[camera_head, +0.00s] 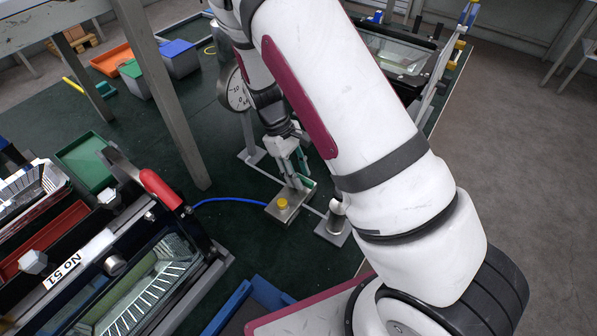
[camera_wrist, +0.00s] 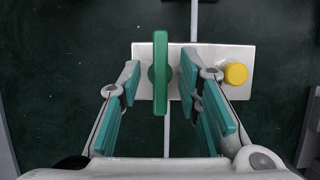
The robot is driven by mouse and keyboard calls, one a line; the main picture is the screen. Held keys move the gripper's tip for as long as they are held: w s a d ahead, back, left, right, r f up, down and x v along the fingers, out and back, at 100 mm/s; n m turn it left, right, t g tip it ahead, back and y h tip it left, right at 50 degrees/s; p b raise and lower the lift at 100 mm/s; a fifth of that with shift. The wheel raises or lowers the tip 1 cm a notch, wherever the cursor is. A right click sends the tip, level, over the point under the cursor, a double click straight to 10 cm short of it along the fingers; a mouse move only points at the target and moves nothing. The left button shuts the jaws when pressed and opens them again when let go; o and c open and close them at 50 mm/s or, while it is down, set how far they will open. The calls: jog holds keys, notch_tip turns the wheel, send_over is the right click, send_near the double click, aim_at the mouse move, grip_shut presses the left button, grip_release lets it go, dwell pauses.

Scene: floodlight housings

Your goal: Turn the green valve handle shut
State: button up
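The green valve handle (camera_wrist: 160,72) is a long bar on a pale base plate (camera_wrist: 205,55). In the wrist view it points up and down the picture. My gripper (camera_wrist: 158,82) is open, with one teal-padded finger on each side of the handle and gaps between pads and handle. In the head view my gripper (camera_head: 288,158) points down at the base plate from above. There the handle is mostly hidden behind my fingers. A yellow knob (camera_wrist: 235,73) sits on the plate to the right of the handle, and it also shows in the head view (camera_head: 283,203).
A round gauge (camera_head: 237,90) stands behind my gripper. A blue hose (camera_head: 235,201) runs left from the plate. A small post on a metal foot (camera_head: 333,226) stands to its right. A floodlight housing (camera_head: 145,285) with a red-handled lever (camera_head: 160,189) is at lower left.

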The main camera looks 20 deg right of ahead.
grip_shut()
jog(key=shift+m, duration=0.3)
jog(key=shift+w+d+m+y+b, duration=0.1)
jog(key=shift+m+y+b, duration=0.3)
jog(key=shift+m, duration=0.5)
jog(key=m, duration=0.2)
jog(key=m+y, duration=0.1)
jog(key=m, duration=0.1)
jog(key=shift+g+y+b, duration=0.3)
jog(key=shift+g+b, duration=0.1)
jog(key=m+y, duration=0.1)
jog(key=m, duration=0.2)
jog(key=m+y, duration=0.1)
jog(key=m, duration=0.1)
jog(key=shift+d+m, duration=0.2)
jog(key=shift+m, duration=0.2)
jog(key=m+t, duration=0.1)
jog(key=m, duration=0.1)
jog(key=m+y, duration=0.1)
jog(key=m, duration=0.2)
jog(key=shift+d+m+t+y, duration=0.1)
jog(key=shift+m+t+y, duration=0.2)
jog(key=shift+t, duration=0.1)
